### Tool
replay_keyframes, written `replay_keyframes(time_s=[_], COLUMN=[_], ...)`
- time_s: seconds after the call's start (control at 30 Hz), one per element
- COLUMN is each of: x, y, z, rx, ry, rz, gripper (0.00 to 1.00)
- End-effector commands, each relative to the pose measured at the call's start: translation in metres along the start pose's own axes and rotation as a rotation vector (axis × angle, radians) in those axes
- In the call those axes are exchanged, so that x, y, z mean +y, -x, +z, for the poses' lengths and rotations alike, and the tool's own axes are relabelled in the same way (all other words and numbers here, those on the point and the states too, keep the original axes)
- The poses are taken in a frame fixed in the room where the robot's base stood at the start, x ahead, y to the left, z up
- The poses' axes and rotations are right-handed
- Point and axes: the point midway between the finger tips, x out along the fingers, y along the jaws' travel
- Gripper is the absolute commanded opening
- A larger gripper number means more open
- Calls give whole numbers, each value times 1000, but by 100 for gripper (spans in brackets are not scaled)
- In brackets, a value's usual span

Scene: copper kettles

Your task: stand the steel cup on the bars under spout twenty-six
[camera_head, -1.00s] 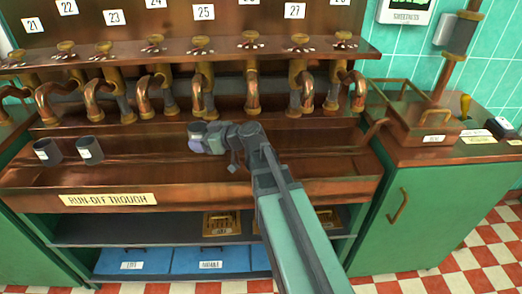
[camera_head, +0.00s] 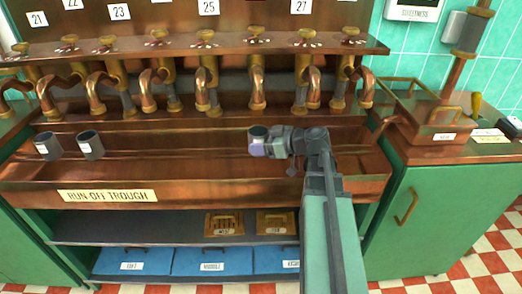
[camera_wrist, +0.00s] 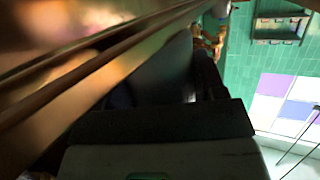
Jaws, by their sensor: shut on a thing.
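My gripper (camera_head: 270,144) is shut on a small steel cup (camera_head: 257,133), with its dark round mouth facing up and a pale lilac patch on its side. The cup looks roughly upright over the copper trough (camera_head: 200,186). In the picture it is below the downward spout (camera_head: 257,98) between plates 25 and 27; the plate for that spout is cut off at the top. I cannot tell whether the cup touches anything beneath it. The wrist view shows a dark grey curved surface (camera_wrist: 165,80) close up, probably the cup, beside blurred copper bars (camera_wrist: 85,72).
Two grey labelled cups (camera_head: 47,146) (camera_head: 90,145) stand at the left of the trough. Other curved spouts hang in a row on both sides. A copper box (camera_head: 436,118) stands on the right cabinet. Blue bins (camera_head: 222,262) and brass grates (camera_head: 223,224) sit on the shelves below.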

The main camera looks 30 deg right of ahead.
Motion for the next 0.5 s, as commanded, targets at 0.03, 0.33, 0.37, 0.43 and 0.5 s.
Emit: replay_keyframes(time_s=[0.03, 0.33, 0.37, 0.43, 0.5], x=[0, 0, 0, 0, 0], y=[-1, -1, -1, -1, -1], z=[2, 2, 1, 1, 1], rx=[-1, -2, -2, -2, -2], ry=[0, 0, 0, 0, 0], rz=[0, 0, 0, 0, 0], gripper=[39, 70, 74, 85, 89])
